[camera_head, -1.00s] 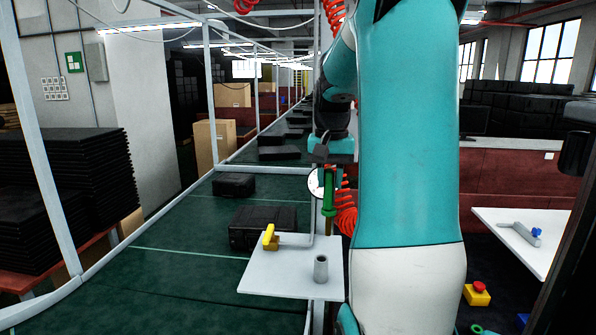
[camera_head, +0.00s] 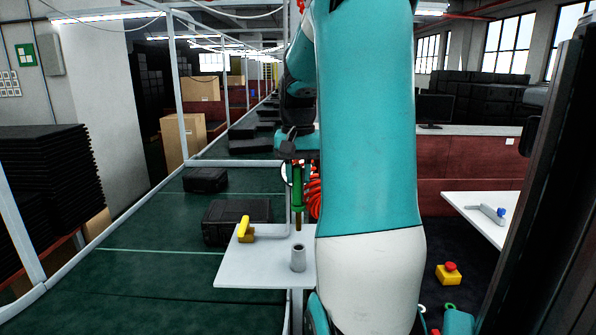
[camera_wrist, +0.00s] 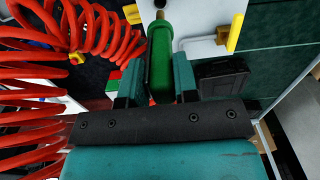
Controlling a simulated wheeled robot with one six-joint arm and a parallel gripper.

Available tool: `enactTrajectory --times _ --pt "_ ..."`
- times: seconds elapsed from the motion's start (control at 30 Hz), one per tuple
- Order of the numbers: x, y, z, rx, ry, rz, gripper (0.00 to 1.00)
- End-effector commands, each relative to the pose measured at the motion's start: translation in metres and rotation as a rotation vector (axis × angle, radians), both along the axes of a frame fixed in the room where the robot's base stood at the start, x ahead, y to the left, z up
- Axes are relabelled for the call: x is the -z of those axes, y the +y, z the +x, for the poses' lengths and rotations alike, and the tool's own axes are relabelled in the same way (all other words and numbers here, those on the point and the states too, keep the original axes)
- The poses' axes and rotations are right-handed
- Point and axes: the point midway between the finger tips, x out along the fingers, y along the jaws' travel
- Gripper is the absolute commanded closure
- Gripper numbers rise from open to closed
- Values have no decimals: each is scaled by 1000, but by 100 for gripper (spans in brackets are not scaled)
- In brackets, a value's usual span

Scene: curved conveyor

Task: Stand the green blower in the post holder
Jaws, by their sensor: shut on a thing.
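The green blower (camera_head: 297,185) hangs upright from my gripper (camera_head: 298,160), its brass nozzle pointing down. The post holder (camera_head: 298,258), a grey hollow cylinder, stands upright on a white shelf (camera_head: 250,272). In the head view the nozzle end shows above the holder's mouth, apart from it; the depth between them is hard to judge. In the wrist view, my gripper (camera_wrist: 157,78) has its teal fingers on either side of the green blower body (camera_wrist: 161,62). The holder cannot be made out in the wrist view.
A yellow-handled piece (camera_head: 243,228) with a grey rod sits at the shelf's back left. Black cases (camera_head: 235,218) lie on the green conveyor (camera_head: 150,262) behind. Red coiled hose (camera_wrist: 40,100) hangs beside my gripper. A white table (camera_head: 485,207) is at right.

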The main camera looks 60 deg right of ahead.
Motion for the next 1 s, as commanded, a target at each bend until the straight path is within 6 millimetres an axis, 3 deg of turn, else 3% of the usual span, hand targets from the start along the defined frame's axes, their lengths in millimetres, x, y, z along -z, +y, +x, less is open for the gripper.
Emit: enactTrajectory --times 0.1,0.33,1.0 --pt "17 0 0 0 0 1 94" --pt "34 0 0 0 0 0 94" --pt "35 0 0 0 0 0 94"
